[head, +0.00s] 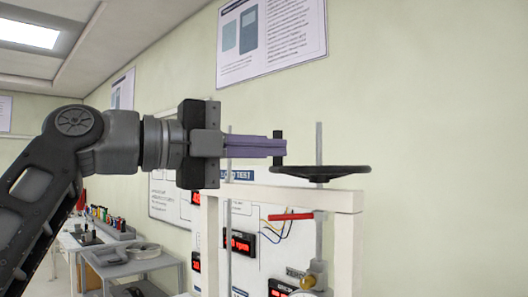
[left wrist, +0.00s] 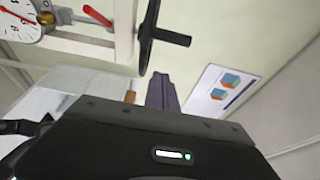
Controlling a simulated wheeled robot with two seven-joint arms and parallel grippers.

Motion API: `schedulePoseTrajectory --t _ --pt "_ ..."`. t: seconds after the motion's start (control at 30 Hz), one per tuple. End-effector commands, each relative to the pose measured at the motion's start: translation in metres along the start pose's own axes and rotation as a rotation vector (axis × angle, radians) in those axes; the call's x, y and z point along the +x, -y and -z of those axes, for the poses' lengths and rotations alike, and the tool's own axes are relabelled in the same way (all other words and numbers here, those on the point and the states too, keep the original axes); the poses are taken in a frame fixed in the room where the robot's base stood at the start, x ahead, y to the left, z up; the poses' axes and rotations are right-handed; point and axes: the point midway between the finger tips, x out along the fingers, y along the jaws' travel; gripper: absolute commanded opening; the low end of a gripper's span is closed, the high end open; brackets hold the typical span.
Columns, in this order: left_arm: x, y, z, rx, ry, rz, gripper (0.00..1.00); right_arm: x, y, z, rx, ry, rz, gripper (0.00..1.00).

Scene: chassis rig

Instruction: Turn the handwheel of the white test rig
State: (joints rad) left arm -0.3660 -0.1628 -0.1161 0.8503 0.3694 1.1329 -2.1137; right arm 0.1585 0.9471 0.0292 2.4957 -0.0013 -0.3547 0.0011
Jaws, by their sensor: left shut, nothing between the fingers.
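The black handwheel (head: 325,172) lies flat on top of the white test rig (head: 285,192). Its upright black handle (head: 278,134) stands on the left part of the rim. My left gripper (head: 284,148) comes in from the left, level, with its purple fingers shut and empty. In the head view the fingers cross in front of the handle and hide its middle. In the left wrist view the handle (left wrist: 174,38) of the wheel (left wrist: 148,30) shows beyond the fingertips (left wrist: 160,77), with a gap in the picture. Contact cannot be told. My right gripper is out of view.
The rig carries thin vertical rods, a red lever (head: 290,216), a brass fitting (head: 314,280) and a dial gauge (left wrist: 18,18). Red digital displays (head: 240,243) sit on a panel behind. A grey bench (head: 150,264) stands at the left. Space above the wheel is clear.

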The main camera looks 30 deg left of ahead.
Motion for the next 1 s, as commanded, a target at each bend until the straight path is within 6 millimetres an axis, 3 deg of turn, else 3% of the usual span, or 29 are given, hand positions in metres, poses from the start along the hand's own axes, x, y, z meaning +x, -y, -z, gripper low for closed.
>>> schedulePoseTrajectory --t 0.03,0.2,0.4,0.93,1.0 --pt "-0.011 0.002 -0.014 -0.003 0.013 0.002 0.0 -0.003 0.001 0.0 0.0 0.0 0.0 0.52" --pt "-0.038 0.004 -0.041 -0.002 0.013 0.001 0.0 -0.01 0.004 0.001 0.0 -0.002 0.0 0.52" --pt "-0.062 0.004 -0.063 -0.002 0.009 0.001 0.0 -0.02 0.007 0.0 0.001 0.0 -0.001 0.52" --pt "-0.07 0.001 -0.072 -0.002 0.015 0.0 0.0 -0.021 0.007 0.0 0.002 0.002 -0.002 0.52" --pt "-0.078 0.001 -0.079 -0.004 0.04 0.0 0.0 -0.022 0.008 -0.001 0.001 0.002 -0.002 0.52"
